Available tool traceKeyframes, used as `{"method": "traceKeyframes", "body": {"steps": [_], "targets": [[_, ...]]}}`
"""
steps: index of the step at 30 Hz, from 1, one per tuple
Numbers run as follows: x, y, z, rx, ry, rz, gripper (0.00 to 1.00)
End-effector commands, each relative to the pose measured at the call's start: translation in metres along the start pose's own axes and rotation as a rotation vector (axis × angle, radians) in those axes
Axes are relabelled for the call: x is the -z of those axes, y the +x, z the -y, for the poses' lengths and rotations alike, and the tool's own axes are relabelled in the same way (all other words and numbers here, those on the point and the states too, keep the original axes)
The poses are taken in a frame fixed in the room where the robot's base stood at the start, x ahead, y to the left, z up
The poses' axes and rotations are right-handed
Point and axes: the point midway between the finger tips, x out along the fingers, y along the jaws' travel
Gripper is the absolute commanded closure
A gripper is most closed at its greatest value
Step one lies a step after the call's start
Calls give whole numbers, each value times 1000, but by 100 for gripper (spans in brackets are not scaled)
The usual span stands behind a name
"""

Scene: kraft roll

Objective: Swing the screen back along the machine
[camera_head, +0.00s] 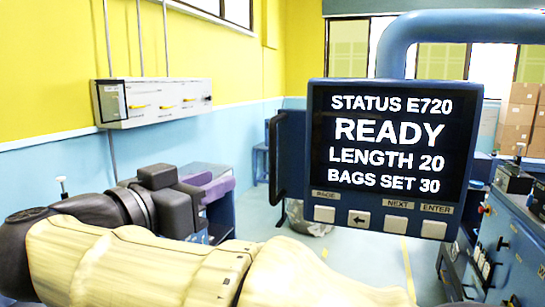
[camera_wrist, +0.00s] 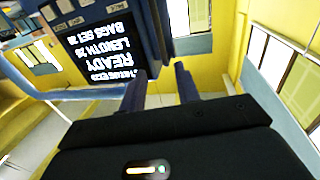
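The screen (camera_head: 390,150) is a blue-framed panel reading "STATUS E720 READY LENGTH 20 BAGS SET 30", with buttons along its lower edge. It hangs from a thick blue curved pipe arm (camera_head: 400,40) and faces my head camera. A dark upright bar handle (camera_head: 275,160) stands on its left side. In the wrist view the screen (camera_wrist: 100,45) appears upside down, with the handle (camera_wrist: 156,30) to its right. My gripper (camera_wrist: 160,78) is open, its two dark fingers apart and pointing at the handle.
A white control box (camera_head: 152,102) is on the yellow and blue wall at left. Blue machinery (camera_head: 515,240) stands at right, with stacked cardboard boxes (camera_head: 520,115) behind. My arm crosses the lower left. Open floor shows behind and below the screen.

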Motion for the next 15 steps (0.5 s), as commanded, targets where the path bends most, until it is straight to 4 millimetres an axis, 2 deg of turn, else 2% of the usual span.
{"method": "traceKeyframes", "body": {"steps": [9,15], "targets": [[1,3,0,0,1,-3,68],[2,22,0,-3,2,-4,68]]}}
